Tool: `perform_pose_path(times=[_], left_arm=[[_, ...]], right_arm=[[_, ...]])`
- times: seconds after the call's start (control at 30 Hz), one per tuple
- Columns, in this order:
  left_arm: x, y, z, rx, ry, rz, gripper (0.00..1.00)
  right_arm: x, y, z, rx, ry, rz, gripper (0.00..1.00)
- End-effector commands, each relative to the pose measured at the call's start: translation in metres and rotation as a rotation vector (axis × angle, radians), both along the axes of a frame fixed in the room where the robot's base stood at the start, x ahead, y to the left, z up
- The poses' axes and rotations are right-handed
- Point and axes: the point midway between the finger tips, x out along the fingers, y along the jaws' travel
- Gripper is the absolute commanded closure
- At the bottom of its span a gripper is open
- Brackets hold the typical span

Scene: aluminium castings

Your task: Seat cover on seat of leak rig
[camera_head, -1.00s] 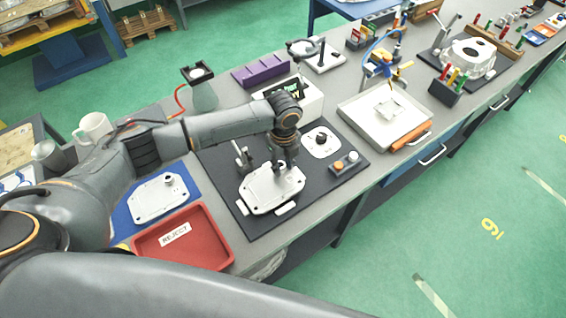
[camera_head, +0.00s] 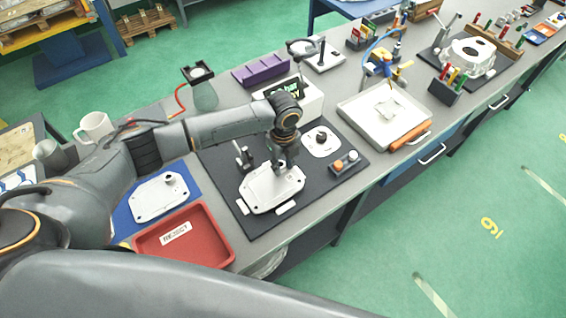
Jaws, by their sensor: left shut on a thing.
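A light grey cover (camera_head: 262,191) with rounded corners is at the front of the dark base of the leak rig (camera_head: 222,160). It looks level and hides the seat under it. I cannot tell whether it rests fully or a small gap is left. My left gripper (camera_head: 281,169) comes down from above and is shut on the cover near its back middle. The fingertips are small and partly hidden by the wrist. My right gripper is not in view.
A clamp (camera_head: 243,155) stands at the cover's left and a button box (camera_head: 345,163) at its right. A white plate with a dark knob (camera_head: 321,142) lies behind. Another cover (camera_head: 158,198) lies on a blue mat, beside a red reject tray (camera_head: 185,238).

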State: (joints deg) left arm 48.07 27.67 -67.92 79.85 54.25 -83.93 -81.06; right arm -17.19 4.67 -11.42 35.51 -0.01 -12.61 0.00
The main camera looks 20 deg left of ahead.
Motion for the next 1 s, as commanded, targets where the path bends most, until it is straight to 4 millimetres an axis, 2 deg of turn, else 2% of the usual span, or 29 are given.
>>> perform_pose_path(times=[0.5, 1.0], left_arm=[[0.0003, -0.0006, 0.0017, -0.001, -0.001, 0.000, 1.00], [0.0001, -0.0006, -0.0034, -0.001, 0.000, 0.000, 1.00]], right_arm=[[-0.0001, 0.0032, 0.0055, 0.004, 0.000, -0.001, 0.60], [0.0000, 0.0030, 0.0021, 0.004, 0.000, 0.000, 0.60]])
